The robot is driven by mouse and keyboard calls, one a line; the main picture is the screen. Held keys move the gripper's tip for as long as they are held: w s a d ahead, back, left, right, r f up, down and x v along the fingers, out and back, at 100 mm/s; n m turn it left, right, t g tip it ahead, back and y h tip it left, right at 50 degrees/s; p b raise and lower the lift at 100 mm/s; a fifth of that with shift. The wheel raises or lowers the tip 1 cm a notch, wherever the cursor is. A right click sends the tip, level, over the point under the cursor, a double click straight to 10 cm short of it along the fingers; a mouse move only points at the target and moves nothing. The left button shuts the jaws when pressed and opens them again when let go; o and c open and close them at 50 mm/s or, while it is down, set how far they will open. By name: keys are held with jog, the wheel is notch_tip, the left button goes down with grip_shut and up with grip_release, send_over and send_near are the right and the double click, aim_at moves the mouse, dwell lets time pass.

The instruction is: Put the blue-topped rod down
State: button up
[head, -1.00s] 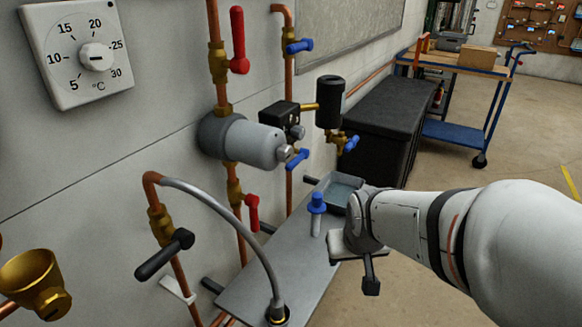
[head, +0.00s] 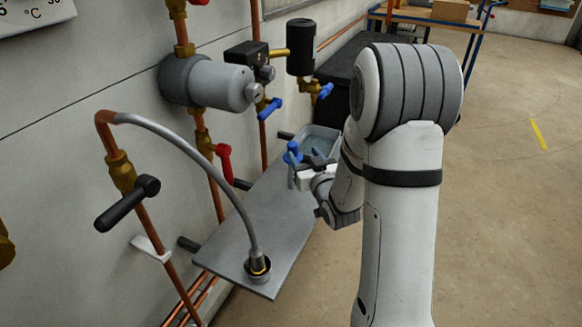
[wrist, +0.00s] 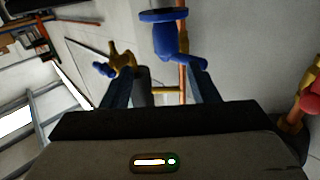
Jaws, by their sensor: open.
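The blue-topped rod (head: 291,153) stands upright on the grey shelf (head: 255,215), just in front of the grey tray (head: 323,133). My gripper (head: 308,161) is at the rod's right, its fingers pointing toward the blue top; the arm's links hide part of it. In the wrist view, which looks upside down, the collared blue top (wrist: 168,38) shows beyond the open jaws (wrist: 162,85), roughly in line with the gap between them. Its stem is out of frame there. I cannot tell whether a finger touches the rod.
A curved grey hose (head: 215,165) ends in a fitting at the shelf's near end. Copper pipes, a red valve handle (head: 223,160) and a blue valve handle (head: 269,108) are close behind. A black chest (head: 343,75) stands beyond the tray. The floor on the right is clear.

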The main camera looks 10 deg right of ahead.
aim_at(295, 150)
jog(key=w, duration=0.2)
jog(key=w+a+f, duration=0.1)
jog(key=w, duration=0.1)
jog(key=w+a, duration=0.1)
jog(key=w, duration=0.1)
jog(key=shift+w+f+b, duration=0.15)
jog(key=shift+f+b, duration=0.05)
jog(key=shift+b, duration=0.2)
jog(key=shift+w+r, duration=0.1)
jog(key=shift+w, duration=0.4)
jog(key=shift+c, duration=0.5)
grip_shut()
